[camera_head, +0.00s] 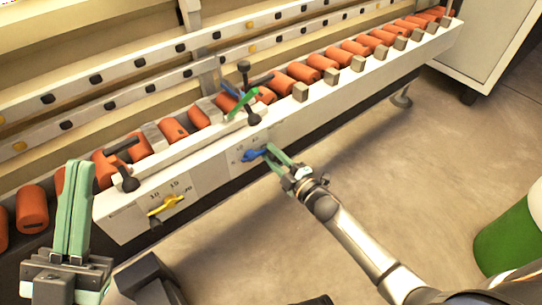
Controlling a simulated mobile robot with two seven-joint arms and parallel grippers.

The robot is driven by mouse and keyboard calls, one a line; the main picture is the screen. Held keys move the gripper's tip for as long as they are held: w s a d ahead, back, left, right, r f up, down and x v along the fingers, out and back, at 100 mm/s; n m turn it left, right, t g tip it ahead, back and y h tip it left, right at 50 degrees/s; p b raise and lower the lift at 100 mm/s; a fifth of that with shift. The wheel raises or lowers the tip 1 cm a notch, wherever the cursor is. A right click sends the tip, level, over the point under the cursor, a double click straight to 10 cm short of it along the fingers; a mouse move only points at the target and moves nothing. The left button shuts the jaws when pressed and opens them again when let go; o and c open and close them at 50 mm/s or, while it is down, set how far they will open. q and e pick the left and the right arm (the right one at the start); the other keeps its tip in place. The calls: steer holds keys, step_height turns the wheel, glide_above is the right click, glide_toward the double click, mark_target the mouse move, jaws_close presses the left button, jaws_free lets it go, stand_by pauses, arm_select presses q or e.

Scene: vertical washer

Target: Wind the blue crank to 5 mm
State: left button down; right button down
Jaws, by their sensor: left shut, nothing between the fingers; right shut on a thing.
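The blue crank (252,155) sits on a dial plate on the front face of the washer's long white beam. My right gripper (270,152) reaches it from the lower right, and its green fingers are shut on the crank. The dial marks around it are too small to read surely, and the fingers partly hide the crank. My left gripper (76,170) is at the lower left, its green fingers pointing up, shut and empty. It is apart from the blue crank.
A yellow crank (166,206) with its own dial is left on the same beam. Orange rollers (172,130) line the beam's top, with black-knobbed levers (254,117) and a green lever (242,103) above. A green-and-white cylinder (508,245) stands at right. The floor between is clear.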

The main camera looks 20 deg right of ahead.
arm_select(q)
steer(key=shift+r, duration=0.4)
arm_select(e)
steer(key=shift+r+n, duration=0.5)
steer(key=shift+n, duration=0.5)
steer(key=c, duration=0.6)
jaws_free()
arm_select(q)
steer(key=shift+r+p, duration=0.1)
steer(key=shift+p, duration=0.2)
arm_select(e)
steer(key=shift+s, duration=0.1)
arm_select(q)
steer(key=r+p, duration=0.3)
steer(key=shift+a+r+m, duration=0.2)
steer(key=shift+a+m, duration=0.05)
steer(key=shift+m, duration=0.05)
arm_select(e)
steer(key=v, duration=1.2)
steer(key=shift+s+d+r, duration=0.1)
steer(key=shift+s, duration=0.05)
